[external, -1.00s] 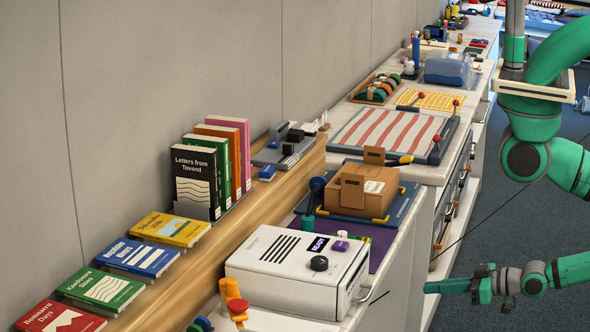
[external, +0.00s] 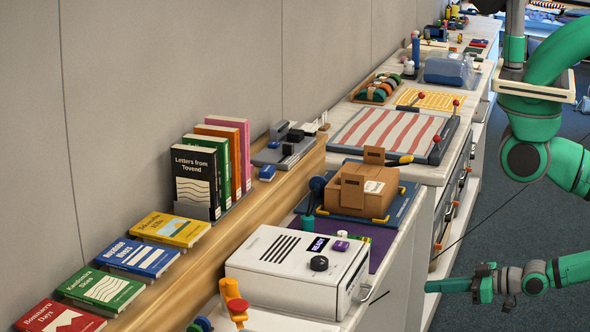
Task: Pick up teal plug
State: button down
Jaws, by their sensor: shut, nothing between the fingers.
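I cannot clearly make out a plug. A small teal cylinder (external: 307,222) stands on the counter behind the white machine, beside a dark blue round-headed thing (external: 317,185); I cannot tell whether it is the teal plug. My gripper (external: 432,286) is at the lower right, off the counter's front side, pointing left toward the white machine. It is shut and empty, and well apart from the teal cylinder.
The white machine (external: 290,275) with a dark knob stands at the counter's front. A cardboard box (external: 361,190) sits behind it on a blue tray. Books stand and lie on the wooden ledge (external: 235,230). The blue floor (external: 510,225) beside the counter is clear.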

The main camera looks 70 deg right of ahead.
aim_at(311, 217)
jog(key=c, duration=2.4)
grip_release()
jog(key=shift+c, duration=0.2)
jog(key=o, duration=1.2)
